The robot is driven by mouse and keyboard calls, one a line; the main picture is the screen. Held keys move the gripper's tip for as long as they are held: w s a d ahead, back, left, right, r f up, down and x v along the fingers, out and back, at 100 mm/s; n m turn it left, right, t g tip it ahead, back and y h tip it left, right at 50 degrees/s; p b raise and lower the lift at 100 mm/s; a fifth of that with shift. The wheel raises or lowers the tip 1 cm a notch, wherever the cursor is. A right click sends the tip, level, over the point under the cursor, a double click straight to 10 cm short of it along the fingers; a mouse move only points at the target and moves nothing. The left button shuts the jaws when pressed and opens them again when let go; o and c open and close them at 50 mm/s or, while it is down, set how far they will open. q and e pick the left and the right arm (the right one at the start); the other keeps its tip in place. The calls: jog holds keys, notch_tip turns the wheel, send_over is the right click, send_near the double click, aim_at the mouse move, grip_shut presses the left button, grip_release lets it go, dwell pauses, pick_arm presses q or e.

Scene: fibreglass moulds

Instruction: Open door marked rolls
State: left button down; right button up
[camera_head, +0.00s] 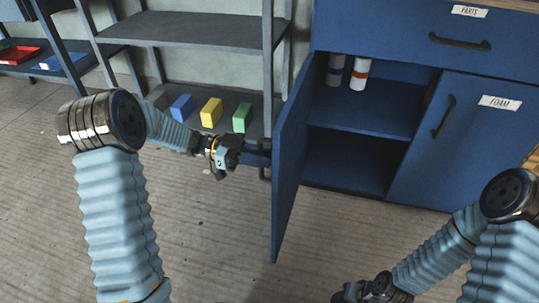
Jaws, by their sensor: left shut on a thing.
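A blue cabinet door (289,165) stands swung wide open, seen nearly edge-on. Its outer face is turned to the left, so any label on it is hidden. My left gripper (262,158) is at that outer face, shut on the dark door handle (265,173), which is mostly hidden by the fingers.
A closed door marked FOAM (462,140) is right of the opening, below a drawer marked PARTS (425,40). A grey rack (190,30) behind my left arm holds blue, yellow and green blocks. A red tray (20,55) is far left. Floor left of the door is clear.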

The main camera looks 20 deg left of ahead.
pick_arm(q)
jog(key=shift+w+a, duration=0.15)
jog(key=shift+a, duration=0.9)
pick_arm(e)
jog(key=shift+a+r, duration=0.2)
jog(key=shift+a, duration=0.25)
pick_arm(q)
jog(key=c, duration=1.2)
grip_release()
jog(key=shift+o, duration=0.2)
jog(key=a, duration=1.3)
jog(key=shift+a, duration=0.4)
pick_arm(e)
jog(key=shift+r, duration=0.15)
pick_arm(q)
jog(key=shift+w, duration=0.15)
